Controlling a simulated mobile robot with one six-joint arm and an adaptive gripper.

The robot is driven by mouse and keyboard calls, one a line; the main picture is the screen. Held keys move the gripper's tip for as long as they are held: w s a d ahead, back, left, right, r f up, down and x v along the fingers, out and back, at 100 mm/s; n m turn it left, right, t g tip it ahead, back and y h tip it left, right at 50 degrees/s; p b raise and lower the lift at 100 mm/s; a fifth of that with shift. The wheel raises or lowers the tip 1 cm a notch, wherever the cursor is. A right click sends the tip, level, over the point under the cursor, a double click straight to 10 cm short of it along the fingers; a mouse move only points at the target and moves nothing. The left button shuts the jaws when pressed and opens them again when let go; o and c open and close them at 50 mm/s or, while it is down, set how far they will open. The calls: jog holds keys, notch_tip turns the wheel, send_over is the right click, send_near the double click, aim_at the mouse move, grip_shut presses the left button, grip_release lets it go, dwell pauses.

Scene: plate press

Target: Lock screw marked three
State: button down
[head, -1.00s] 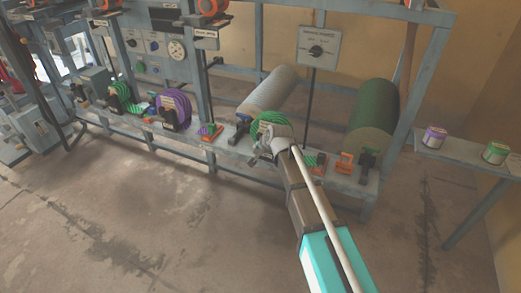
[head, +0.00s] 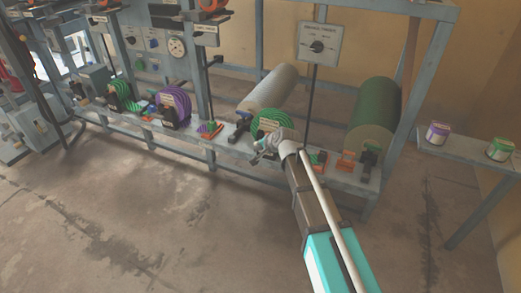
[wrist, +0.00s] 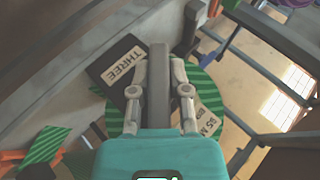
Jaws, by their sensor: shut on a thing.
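A black plate with a pale label reading THREE (wrist: 124,62) shows left of my gripper in the wrist view. My gripper (wrist: 160,78) is shut on a dark grey bar (wrist: 158,58), which lies between its two fingers beside the label. The bar's far end and the screw body are not clear. In the head view my gripper (head: 264,145) is at the front edge of the bench, just before a green-striped disc (head: 266,119). The disc also shows behind the fingers in the wrist view (wrist: 204,78). The gripper hides the screw there.
A pale roller (head: 270,90) and a green roller (head: 374,105) lie behind the bench. Orange and green blocks (head: 346,161) sit to the right. A purple disc (head: 174,103) stands to the left. The floor in front is clear.

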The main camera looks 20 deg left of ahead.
jog(key=m+t+y+b, duration=0.1)
jog(key=y+b, duration=0.3)
jog(key=b, duration=0.1)
jog(key=shift+w+d+f, duration=0.1)
jog(key=shift+f, duration=0.05)
jog(key=shift+r+m+y+b, duration=0.25)
jog(key=shift+y+b, duration=0.45)
jog(key=shift+b, duration=0.35)
jog(key=shift+t+y, duration=0.3)
jog(key=shift+t, duration=0.1)
jog(key=c, duration=0.6)
grip_release()
jog(key=shift+r, duration=0.1)
jog(key=shift+r+g+h+p, duration=0.1)
jog(key=shift+g+h+p, duration=0.2)
jog(key=shift+h+p, duration=0.35)
jog(key=shift+h+p, duration=0.25)
jog(key=shift+p, duration=0.4)
